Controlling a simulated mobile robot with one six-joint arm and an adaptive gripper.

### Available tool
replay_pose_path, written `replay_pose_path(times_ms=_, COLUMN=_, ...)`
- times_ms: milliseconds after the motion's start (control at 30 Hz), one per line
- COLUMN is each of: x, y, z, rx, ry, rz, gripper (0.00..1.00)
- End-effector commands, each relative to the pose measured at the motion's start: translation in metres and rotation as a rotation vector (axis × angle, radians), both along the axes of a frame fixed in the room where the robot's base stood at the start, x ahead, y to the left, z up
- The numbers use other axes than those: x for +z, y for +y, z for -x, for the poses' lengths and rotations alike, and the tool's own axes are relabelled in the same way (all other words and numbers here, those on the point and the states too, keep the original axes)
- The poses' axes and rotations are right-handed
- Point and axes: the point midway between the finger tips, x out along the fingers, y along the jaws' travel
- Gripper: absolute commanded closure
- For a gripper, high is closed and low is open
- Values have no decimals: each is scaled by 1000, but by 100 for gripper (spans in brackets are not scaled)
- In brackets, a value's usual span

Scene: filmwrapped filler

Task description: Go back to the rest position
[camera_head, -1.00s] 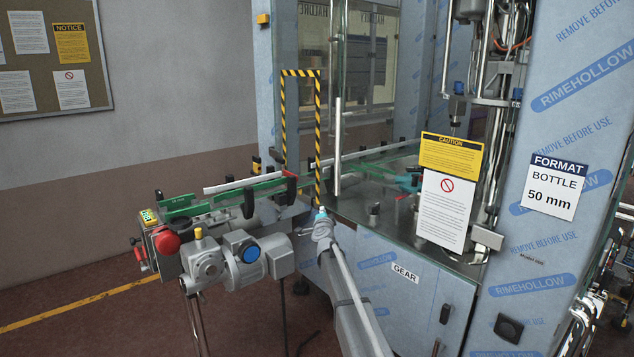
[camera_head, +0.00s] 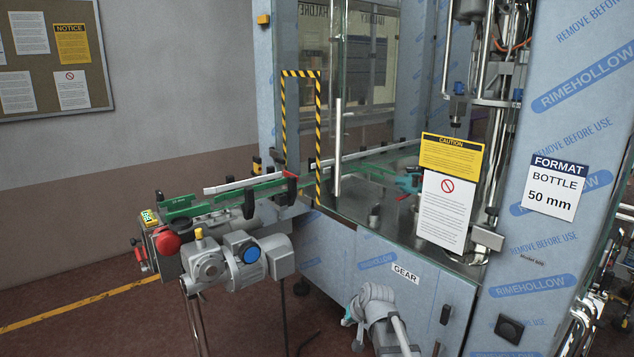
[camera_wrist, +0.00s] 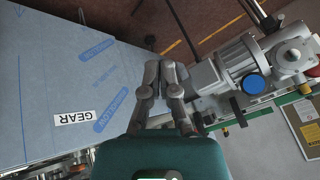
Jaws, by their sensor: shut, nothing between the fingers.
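My gripper (camera_head: 356,338) is low in front of the machine's film-wrapped lower panel, below the GEAR label, in the head view. It is partly hidden behind my own wrist. In the wrist view my gripper (camera_wrist: 167,72) shows its two grey fingers brought together, with nothing held between them. The fingers point toward the floor beside the panel, apart from the conveyor motor.
The conveyor (camera_head: 225,205) with its green guides juts out to the left. Its motor (camera_head: 240,258) and red stop button (camera_head: 166,242) are below it. The film-wrapped cabinet (camera_head: 335,250) stands behind my arm. Open floor (camera_head: 90,325) lies at the left.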

Motion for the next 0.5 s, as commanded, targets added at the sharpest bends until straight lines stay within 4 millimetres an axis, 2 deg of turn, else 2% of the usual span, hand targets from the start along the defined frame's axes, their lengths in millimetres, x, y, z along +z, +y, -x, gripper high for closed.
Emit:
replay_pose_path(times_ms=33, x=-7, y=-11, z=32, rx=11, ry=58, rz=45, gripper=100)
replay_pose_path(times_ms=200, x=-23, y=-47, z=108, rx=35, ry=252, rz=189, gripper=100)
replay_pose_path(times_ms=333, x=-28, y=-68, z=152, rx=36, ry=369, rz=267, gripper=100)
replay_pose_path(times_ms=400, x=-29, y=-75, z=167, rx=35, ry=414, rz=295, gripper=100)
replay_pose_path(times_ms=500, x=-29, y=-82, z=180, rx=32, ry=452, rz=320, gripper=100)
